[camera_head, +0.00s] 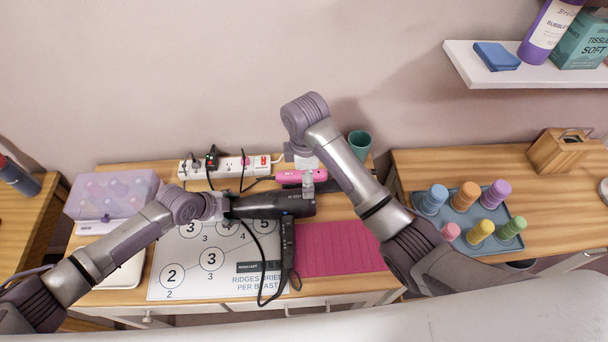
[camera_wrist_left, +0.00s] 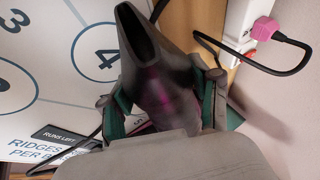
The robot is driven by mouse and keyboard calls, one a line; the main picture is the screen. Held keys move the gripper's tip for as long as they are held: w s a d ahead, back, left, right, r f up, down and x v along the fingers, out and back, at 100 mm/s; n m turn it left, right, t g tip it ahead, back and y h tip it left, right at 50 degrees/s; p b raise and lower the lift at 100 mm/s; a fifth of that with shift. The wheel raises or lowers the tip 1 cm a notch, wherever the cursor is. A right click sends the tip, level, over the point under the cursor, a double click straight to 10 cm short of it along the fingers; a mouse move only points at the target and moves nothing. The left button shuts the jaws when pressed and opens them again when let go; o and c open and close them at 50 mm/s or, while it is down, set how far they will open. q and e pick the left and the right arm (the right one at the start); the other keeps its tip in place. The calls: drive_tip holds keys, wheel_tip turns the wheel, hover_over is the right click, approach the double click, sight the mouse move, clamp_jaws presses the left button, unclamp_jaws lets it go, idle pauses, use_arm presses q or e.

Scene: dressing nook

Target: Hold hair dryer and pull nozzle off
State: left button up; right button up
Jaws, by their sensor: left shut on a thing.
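The black hair dryer (camera_head: 288,204) lies across the table's middle, its barrel to the right and its handle (camera_head: 288,240) pointing toward me. Its dark, flattened nozzle (camera_wrist_left: 140,40) shows large in the left wrist view, mouth toward the top. My left gripper (camera_head: 226,206) is at the dryer's left end, shut on the nozzle, with green-padded fingers (camera_wrist_left: 163,100) on both sides of it. My right gripper (camera_head: 308,188) is over the barrel's right end, pointing down. Whether its fingers touch the barrel or are shut cannot be seen.
A pink object (camera_head: 288,177) lies behind the dryer, before a white power strip (camera_head: 235,167). The dryer's cord loops over the numbered mat (camera_head: 185,255). A pink ridged mat (camera_head: 340,250) lies right. A lilac bin (camera_head: 112,194) and green cup (camera_head: 360,141) stand at the sides.

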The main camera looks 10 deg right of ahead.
sight(304, 202)
drive_tip(key=shift+s+a, duration=0.3)
drive_tip(key=shift+s+a+f, duration=0.1)
drive_tip(key=shift+f, duration=0.25)
wheel_tip(304, 202, down, 11)
drive_tip(key=shift+f, duration=0.1)
drive_tip(key=shift+c, duration=0.3)
drive_tip(key=c, duration=1.4)
use_arm(q)
drive_tip(key=o, duration=0.4)
drive_tip(key=c, duration=0.7)
